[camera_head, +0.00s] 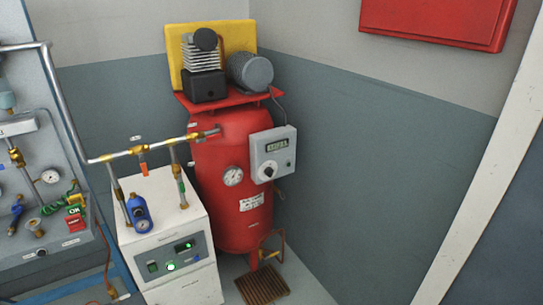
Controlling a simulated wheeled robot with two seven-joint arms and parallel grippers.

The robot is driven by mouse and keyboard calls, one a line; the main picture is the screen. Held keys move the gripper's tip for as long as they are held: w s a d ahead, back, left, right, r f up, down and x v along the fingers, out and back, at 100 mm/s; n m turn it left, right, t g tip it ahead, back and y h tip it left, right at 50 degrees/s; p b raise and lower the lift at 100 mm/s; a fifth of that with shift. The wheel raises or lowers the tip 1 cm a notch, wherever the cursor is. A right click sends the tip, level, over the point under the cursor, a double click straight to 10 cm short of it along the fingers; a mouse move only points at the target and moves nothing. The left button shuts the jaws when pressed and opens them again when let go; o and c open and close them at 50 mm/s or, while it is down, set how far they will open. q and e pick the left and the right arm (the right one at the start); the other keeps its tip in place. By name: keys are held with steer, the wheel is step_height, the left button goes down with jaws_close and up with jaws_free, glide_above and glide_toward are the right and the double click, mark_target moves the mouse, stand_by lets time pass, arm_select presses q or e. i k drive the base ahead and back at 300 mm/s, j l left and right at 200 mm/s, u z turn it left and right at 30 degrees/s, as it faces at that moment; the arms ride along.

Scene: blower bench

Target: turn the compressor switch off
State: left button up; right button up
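The compressor (222,195) is a tall red tank standing in the corner, with a motor and a finned pump head on top. A grey control box (283,147) is mounted on its right front side. The switch's exact pointer direction is too small to read. Neither of my grippers shows in the head view.
A white dryer unit (165,215) with green displays stands left of the compressor, with pipes above it. A brown floor grate (262,285) lies at the tank's foot. A red wall box (440,18) hangs upper right.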

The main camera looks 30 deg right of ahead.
mark_target(268, 171)
steer(key=z, duration=1.2)
